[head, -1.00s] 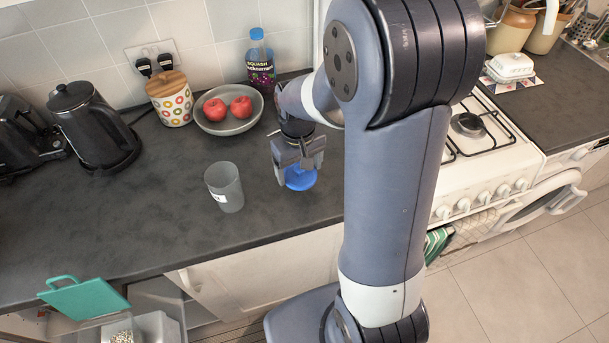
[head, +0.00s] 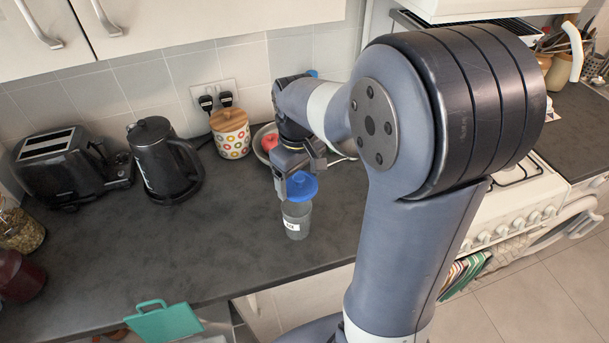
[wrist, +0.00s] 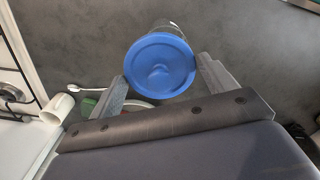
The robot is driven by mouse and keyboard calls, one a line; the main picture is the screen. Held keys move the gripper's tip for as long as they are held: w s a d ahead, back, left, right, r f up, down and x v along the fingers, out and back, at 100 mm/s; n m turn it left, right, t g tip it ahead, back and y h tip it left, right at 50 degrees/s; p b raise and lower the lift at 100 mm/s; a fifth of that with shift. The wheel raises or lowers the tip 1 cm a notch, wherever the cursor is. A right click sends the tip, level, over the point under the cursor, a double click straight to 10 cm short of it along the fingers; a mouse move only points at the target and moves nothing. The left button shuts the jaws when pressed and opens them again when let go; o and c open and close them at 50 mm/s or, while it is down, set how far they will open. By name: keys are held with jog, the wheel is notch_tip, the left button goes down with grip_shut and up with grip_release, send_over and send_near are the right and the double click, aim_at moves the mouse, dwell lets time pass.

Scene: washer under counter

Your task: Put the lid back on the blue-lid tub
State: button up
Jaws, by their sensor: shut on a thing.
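The blue lid (head: 303,187) is held by my gripper (head: 298,176), which is shut on it. The clear grey tub with a white label (head: 296,221) stands upright on the counter. In the head view the lid is directly above the tub and overlaps its top; I cannot tell whether they touch.
The dark counter (head: 150,245) is clear left of the tub. A kettle (head: 160,160), toaster (head: 62,165), spotted canister (head: 231,134) and fruit bowl (head: 261,148) stand towards the back. A green board (head: 165,322) is at the front edge. The stove (head: 520,205) is at right.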

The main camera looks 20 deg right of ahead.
jog(key=shift+a+r, duration=0.15)
jog(key=shift+a, duration=0.25)
jog(key=shift+f, duration=1.05)
jog(key=shift+f+b, duration=1.85)
jog(key=shift+f, duration=0.25)
jog(key=shift+f, duration=0.2)
jog(key=o, duration=0.9)
